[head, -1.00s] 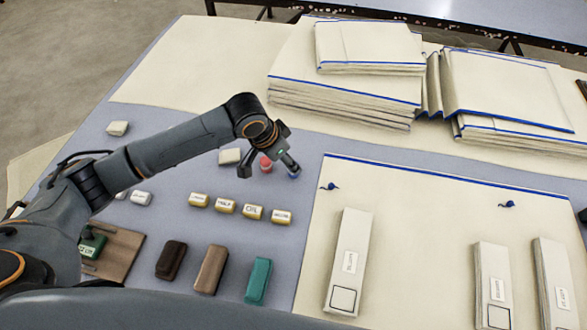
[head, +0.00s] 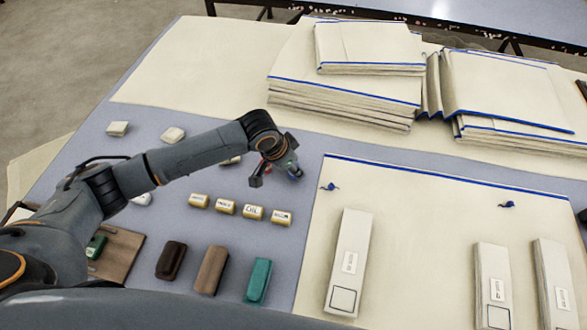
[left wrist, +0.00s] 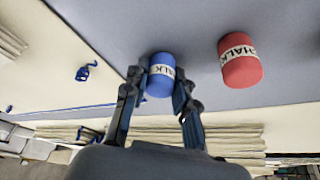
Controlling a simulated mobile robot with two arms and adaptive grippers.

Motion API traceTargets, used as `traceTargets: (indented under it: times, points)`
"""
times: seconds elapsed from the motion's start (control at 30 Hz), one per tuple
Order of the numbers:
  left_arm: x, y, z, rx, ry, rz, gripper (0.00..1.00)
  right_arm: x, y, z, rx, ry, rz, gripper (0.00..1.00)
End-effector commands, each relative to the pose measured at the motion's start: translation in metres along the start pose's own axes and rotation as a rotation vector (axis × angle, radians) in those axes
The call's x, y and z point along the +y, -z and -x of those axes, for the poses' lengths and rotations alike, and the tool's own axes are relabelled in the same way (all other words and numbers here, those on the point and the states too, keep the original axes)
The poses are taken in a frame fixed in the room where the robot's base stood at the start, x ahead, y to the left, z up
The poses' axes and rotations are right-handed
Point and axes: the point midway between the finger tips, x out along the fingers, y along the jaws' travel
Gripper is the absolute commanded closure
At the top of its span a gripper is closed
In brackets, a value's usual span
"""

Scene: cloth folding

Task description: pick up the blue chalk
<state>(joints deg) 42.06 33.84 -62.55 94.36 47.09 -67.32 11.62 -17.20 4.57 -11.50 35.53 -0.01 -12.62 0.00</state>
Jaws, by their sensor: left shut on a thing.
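The blue chalk (left wrist: 161,75) is a short blue cylinder with a white CHALK label. In the left wrist view it sits between the two fingers of my left gripper (left wrist: 158,88), which is shut on it. In the head view my left gripper (head: 277,172) is over the blue-grey table, and the blue chalk (head: 296,172) shows only in part at its fingers. The red chalk (left wrist: 240,63) stands beside it, apart from the fingers. In the head view the red chalk is mostly hidden by the gripper. My right gripper is not in view.
Several labelled cream blocks (head: 225,207) lie in a row nearer me, with brown and teal blocks (head: 258,281) in front. A cream cloth (head: 420,225) with a blue edge lies to the right. Folded cloth stacks (head: 345,90) stand behind.

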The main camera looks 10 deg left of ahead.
Motion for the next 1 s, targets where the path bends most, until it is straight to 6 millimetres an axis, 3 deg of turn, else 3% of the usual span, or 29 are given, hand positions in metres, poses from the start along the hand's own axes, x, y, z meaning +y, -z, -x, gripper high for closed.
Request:
traceTargets:
  times: [0.27, 0.47, 0.77, 1.0]
  points:
    - [0.000, 0.002, 0.003, 0.001, 0.000, 0.000, 1.00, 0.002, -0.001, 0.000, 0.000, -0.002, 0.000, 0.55]
    - [0.000, 0.010, 0.022, 0.003, 0.000, -0.001, 1.00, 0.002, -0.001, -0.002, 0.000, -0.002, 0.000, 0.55]
    - [0.011, -0.006, 0.093, 0.003, 0.002, -0.002, 1.00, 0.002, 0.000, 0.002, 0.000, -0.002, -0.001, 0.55]
    - [0.025, -0.043, 0.137, -0.001, 0.001, -0.001, 1.00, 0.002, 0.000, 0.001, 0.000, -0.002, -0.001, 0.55]
